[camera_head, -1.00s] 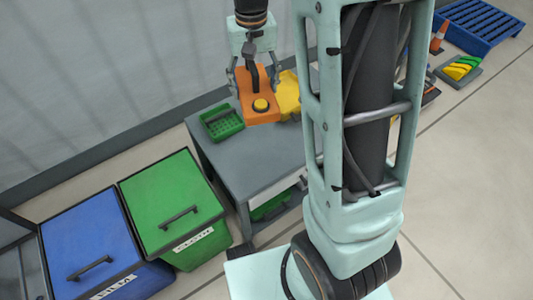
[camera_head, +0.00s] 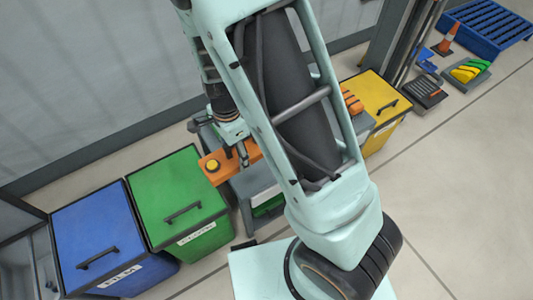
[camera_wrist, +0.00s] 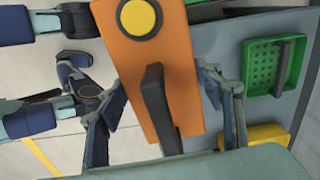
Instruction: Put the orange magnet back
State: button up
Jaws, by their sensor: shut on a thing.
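The orange magnet (camera_head: 211,170) is a flat orange block with a yellow round button and a black handle. It hangs in the air near the left end of the grey table (camera_head: 255,184). In the wrist view the magnet (camera_wrist: 152,55) fills the middle, tilted, with its black handle toward me. My gripper (camera_wrist: 165,110) is shut on the magnet, with a finger on each side of it. In the head view my gripper (camera_head: 240,155) is partly hidden by my arm, which also covers much of the table.
In the wrist view a green tray (camera_wrist: 258,83) and a yellow object (camera_wrist: 270,134) lie on the table. A green bin (camera_head: 175,190) and a blue bin (camera_head: 95,225) stand left of the table. A yellow bin (camera_head: 376,93) stands right. Floor in front is clear.

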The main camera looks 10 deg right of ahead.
jog(key=shift+s+f+m, duration=0.1)
jog(key=shift+f+m, duration=0.05)
jog(key=shift+m, duration=0.15)
jog(key=shift+d+f, duration=0.2)
jog(key=shift+f, duration=0.05)
jog(key=w+d+f+b, duration=0.1)
jog(key=d, duration=0.1)
jog(key=w+d+f+b, duration=0.1)
jog(key=w+d, duration=0.1)
jog(key=w+d+f+b, duration=0.1)
jog(key=d, duration=0.1)
jog(key=shift+w+d+f, duration=0.3)
jog(key=shift+w+f, duration=0.1)
jog(key=w+d+f, duration=0.1)
jog(key=w+d+f+b, duration=0.1)
jog(key=f, duration=0.1)
jog(key=d+f+b, duration=0.1)
jog(key=f, duration=0.1)
jog(key=shift+w+d+f, duration=0.1)
jog(key=shift+w+d, duration=0.3)
jog(key=shift+w+d+f+b, duration=0.15)
jog(key=shift+f+b, duration=0.25)
jog(key=shift+f, duration=0.5)
jog(key=shift+w+d+f+b, duration=0.1)
jog(key=shift+f+b, duration=0.3)
jog(key=shift+f, duration=0.5)
jog(key=shift+s+f, duration=0.1)
jog(key=o, duration=2.1)
